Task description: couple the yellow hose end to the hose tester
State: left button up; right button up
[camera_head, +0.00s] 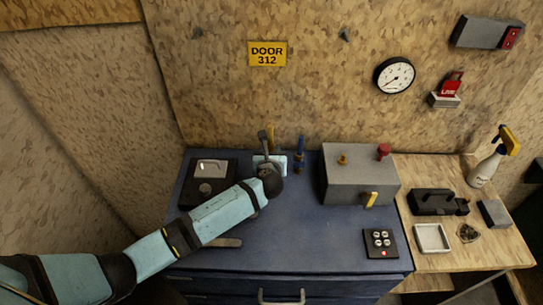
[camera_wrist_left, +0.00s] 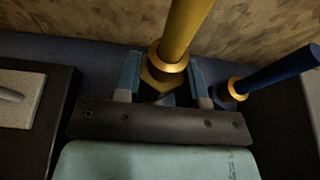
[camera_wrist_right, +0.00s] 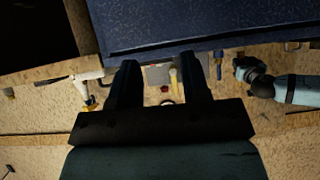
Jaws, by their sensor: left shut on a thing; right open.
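The yellow hose end (camera_head: 270,135) stands upright near the back of the blue cabinet top. In the left wrist view, the yellow hose (camera_wrist_left: 184,30) rises from a brass collar and nut. My left gripper (camera_head: 270,165) is shut on it, one finger on each side; the left wrist view shows the fingers (camera_wrist_left: 162,85). A grey box (camera_head: 352,178), which looks like the hose tester, stands to the right with a yellow fitting, a red knob and a yellow lever. My right gripper (camera_wrist_right: 167,85) is open and empty, and outside the head view.
A blue hose end (camera_head: 299,155) stands just right of the yellow one. A dark meter box (camera_head: 190,190) is on the left. A small button panel (camera_head: 380,243) lies front right. The middle of the blue top (camera_head: 290,220) is mostly clear. A wooden side table (camera_head: 470,255) holds several items.

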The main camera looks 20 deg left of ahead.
aim_at(270, 144)
pick_arm(q)
jog(key=shift+r, duration=0.25)
notch_tip(270, 144, up, 2)
jog(key=p, duration=0.2)
jog(key=shift+p, duration=0.4)
jog(key=shift+r, duration=0.85)
